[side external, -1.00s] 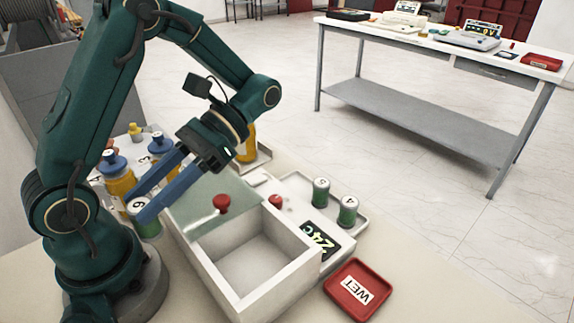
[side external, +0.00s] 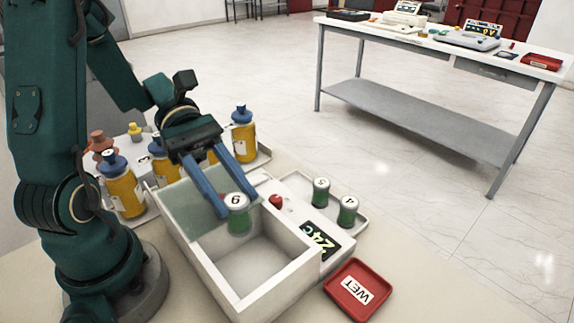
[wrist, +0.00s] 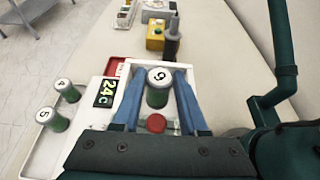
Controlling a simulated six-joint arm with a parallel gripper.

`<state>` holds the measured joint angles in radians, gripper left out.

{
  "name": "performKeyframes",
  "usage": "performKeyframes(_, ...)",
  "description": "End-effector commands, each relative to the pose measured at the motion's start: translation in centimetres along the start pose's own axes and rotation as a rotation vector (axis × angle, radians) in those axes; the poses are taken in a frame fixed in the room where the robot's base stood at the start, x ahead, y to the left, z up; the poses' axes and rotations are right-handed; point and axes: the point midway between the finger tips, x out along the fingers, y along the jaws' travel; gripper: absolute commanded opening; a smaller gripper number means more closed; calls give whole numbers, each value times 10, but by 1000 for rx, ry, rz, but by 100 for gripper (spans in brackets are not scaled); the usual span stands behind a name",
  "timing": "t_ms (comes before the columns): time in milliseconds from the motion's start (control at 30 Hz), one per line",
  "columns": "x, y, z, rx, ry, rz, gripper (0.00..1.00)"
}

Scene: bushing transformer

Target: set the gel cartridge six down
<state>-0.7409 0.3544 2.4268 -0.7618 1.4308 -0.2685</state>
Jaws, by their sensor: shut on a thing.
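Gel cartridge six (side external: 237,212) is a green cylinder with a white top marked 6. My gripper (side external: 233,200) is shut on it, with a blue finger on each side, and holds it upright over the white open box (side external: 243,297). In the wrist view the cartridge (wrist: 158,88) sits between the blue fingers of my gripper (wrist: 157,90), above the box. Whether its base touches anything is hard to tell. A greenish see-through lid (side external: 185,207) covers the back part of the box.
Two green cartridges (side external: 320,192) (side external: 347,211) stand on a white tray right of the box. Several yellow bottles with blue caps (side external: 243,135) stand behind. The box front is empty.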

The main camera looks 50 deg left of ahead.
Motion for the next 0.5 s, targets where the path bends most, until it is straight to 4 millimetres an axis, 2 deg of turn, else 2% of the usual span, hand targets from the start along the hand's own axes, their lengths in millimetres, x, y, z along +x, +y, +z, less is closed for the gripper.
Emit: performKeyframes(500, 18, 0, -43, -1, -3, -4, 0)
